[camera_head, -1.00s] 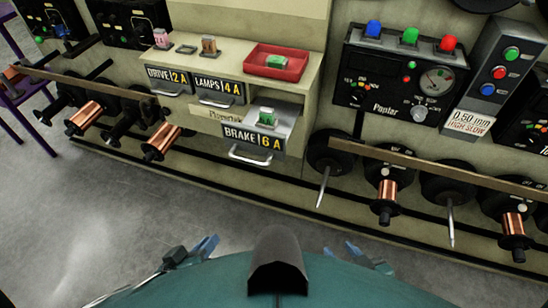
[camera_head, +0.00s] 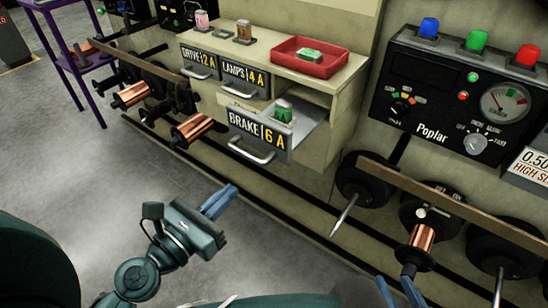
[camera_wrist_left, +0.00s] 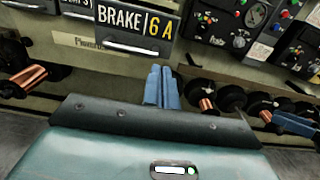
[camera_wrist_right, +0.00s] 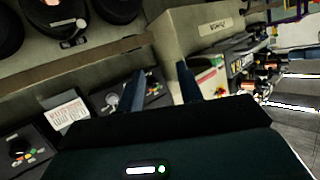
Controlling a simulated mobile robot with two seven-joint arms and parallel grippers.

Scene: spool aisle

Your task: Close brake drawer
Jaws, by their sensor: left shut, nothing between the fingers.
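The brake drawer (camera_head: 258,137), labelled BRAKE 6 A, stands pulled out of the cream cabinet, with a silver handle (camera_head: 251,152) on its front. A green part (camera_head: 284,112) sits inside it. The drawer front also shows in the left wrist view (camera_wrist_left: 135,20). My left gripper (camera_head: 219,201) is shut and empty, in front of and below the drawer, apart from it. Its blue fingers (camera_wrist_left: 161,87) are together in the left wrist view. My right gripper (camera_head: 402,291) is at the lower right of the head view. Its fingers (camera_wrist_right: 160,88) are apart with nothing between them.
The drive drawer (camera_head: 199,63) and lamps drawer (camera_head: 245,77) are closed above. A red tray (camera_head: 306,60) is on the cabinet top. Copper spools (camera_head: 193,130) and a rail (camera_head: 450,203) flank the cabinet. The floor in front is clear.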

